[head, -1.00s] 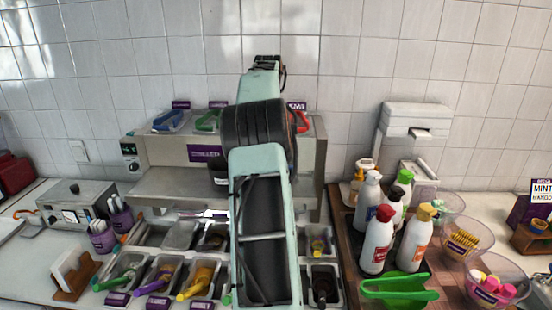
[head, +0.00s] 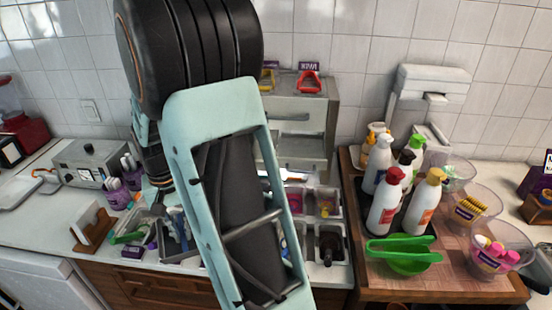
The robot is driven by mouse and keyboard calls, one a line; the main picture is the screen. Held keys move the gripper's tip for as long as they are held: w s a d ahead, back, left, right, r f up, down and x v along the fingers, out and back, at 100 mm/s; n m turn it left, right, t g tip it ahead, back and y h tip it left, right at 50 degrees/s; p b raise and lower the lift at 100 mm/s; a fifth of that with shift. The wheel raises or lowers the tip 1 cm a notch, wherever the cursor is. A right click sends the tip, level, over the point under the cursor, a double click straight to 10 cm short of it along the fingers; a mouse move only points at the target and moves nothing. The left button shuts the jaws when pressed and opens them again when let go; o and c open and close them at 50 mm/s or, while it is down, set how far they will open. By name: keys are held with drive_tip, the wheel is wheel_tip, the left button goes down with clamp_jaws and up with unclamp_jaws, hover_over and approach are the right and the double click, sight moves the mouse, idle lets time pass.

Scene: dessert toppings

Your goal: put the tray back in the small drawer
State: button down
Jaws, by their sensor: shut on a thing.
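My gripper (head: 174,226) is low over the left part of the topping trays, partly hidden by my own arm. It is shut on what looks like a grey tray (head: 180,248), of which only a little shows. I cannot tell whether that tray is raised or rests among the others. A grey metal unit (head: 308,150) with a drawer front and handle stands behind, its left side hidden by my arm. Wooden drawer fronts (head: 150,285) lie below the counter edge. I cannot tell which drawer is the small one.
Pump bottles (head: 388,205), green tongs (head: 404,250) and clear bowls (head: 497,250) crowd the wooden board at right. A napkin holder (head: 92,228) and a metal box (head: 92,165) stand at left. Topping compartments (head: 329,240) show right of my arm.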

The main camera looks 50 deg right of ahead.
drive_tip(key=a+f+n, duration=0.3)
drive_tip(key=a+n, duration=0.1)
drive_tip(key=a, duration=0.3)
drive_tip(key=shift+a+f+n, duration=0.25)
drive_tip(key=shift+a+n, duration=0.05)
drive_tip(key=shift+a, duration=0.1)
drive_tip(key=shift+d, duration=0.15)
